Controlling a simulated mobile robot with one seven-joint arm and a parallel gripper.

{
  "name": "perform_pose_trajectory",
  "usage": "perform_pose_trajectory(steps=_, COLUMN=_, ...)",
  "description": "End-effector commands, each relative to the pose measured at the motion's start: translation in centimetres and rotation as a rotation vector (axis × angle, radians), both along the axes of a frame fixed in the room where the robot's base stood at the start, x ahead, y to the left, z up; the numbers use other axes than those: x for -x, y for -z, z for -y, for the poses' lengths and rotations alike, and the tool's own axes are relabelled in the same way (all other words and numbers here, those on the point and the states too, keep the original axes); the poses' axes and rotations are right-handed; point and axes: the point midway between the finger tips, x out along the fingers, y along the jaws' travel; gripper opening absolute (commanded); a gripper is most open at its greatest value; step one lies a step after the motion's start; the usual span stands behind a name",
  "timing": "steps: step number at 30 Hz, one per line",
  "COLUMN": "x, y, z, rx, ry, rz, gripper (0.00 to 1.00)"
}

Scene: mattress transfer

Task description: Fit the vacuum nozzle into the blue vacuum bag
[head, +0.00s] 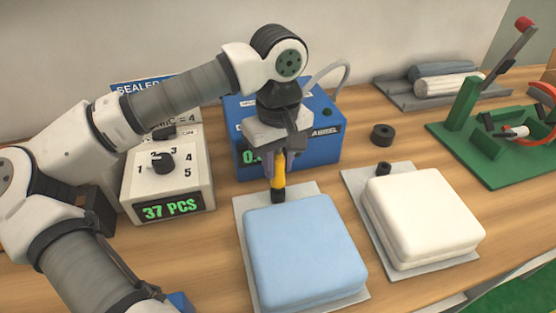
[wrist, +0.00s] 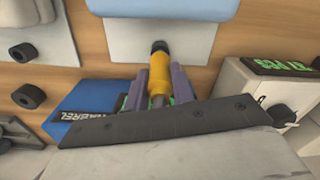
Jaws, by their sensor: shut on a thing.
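My gripper (head: 274,160) is shut on the vacuum nozzle (head: 278,172), which has a yellow body and a black tip. In the head view the nozzle points down at the back edge of the blue vacuum bag (head: 305,245), a puffy light-blue square on a grey sheet. I cannot tell whether the tip is inside the bag's opening, which is hidden.
A blue machine (head: 320,150) stands behind the gripper. A counter box (head: 165,185) reading "37 PCS" is at left. A white bag (head: 424,218) with a black port (head: 383,169) lies at right.

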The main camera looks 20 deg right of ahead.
Motion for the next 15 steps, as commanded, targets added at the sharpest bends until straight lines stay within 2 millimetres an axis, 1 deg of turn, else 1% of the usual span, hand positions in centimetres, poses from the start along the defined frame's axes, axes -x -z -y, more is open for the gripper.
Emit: perform_pose_trajectory(steps=15, x=0.0, y=0.86, z=0.0, rx=0.0, ry=0.0, rz=0.0, gripper=0.01)
